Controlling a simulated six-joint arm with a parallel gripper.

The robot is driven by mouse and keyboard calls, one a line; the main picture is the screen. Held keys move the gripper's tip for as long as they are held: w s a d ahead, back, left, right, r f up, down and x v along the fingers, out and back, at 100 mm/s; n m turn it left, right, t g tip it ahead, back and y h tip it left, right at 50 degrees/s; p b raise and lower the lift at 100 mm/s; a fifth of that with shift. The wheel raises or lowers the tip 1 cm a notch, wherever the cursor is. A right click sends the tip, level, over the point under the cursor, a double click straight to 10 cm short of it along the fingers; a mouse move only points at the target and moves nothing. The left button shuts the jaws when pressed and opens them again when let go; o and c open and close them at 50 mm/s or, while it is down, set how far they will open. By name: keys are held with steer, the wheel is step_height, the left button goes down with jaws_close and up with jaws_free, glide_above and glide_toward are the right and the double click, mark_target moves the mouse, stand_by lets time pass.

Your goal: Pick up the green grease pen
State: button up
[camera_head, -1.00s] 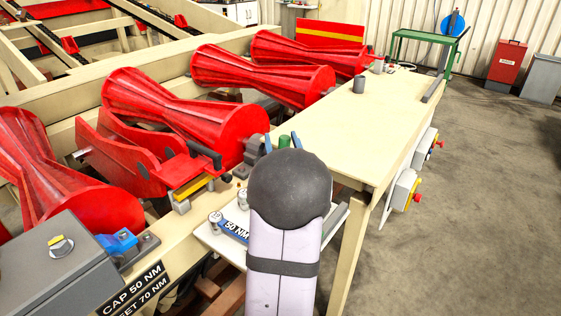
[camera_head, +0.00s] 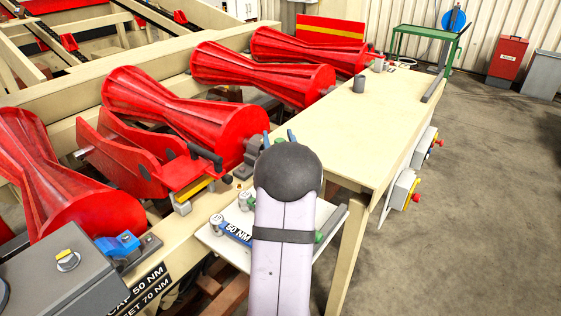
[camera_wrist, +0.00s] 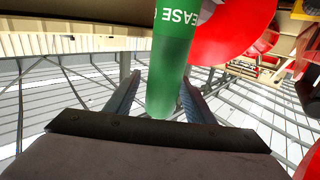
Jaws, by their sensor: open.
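The green grease pen (camera_wrist: 172,70) fills the upper middle of the wrist view, with white "EASE" lettering on its side. Its near end lies between the two fingers of my gripper (camera_wrist: 160,98). The fingers stand apart, one on each side, and I cannot tell whether either touches the pen. In the head view, the bluish fingertips of my gripper (camera_head: 279,137) show just beyond the dark round end of my arm. A small green part (camera_head: 280,142) shows between them, mostly hidden by my arm; I cannot tell its full shape there.
A white tray (camera_head: 212,238) with small cans and a "50 NM" label lies under my arm. Another green bit (camera_head: 318,237) shows at my arm's right edge. Red rollers (camera_head: 170,110) stand left. The pale bench top (camera_head: 350,125) is mostly clear, with a grey cup (camera_head: 358,85).

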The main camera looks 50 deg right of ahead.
steer(key=shift+r, duration=0.1)
jaws_close()
steer(key=shift+r, duration=0.1)
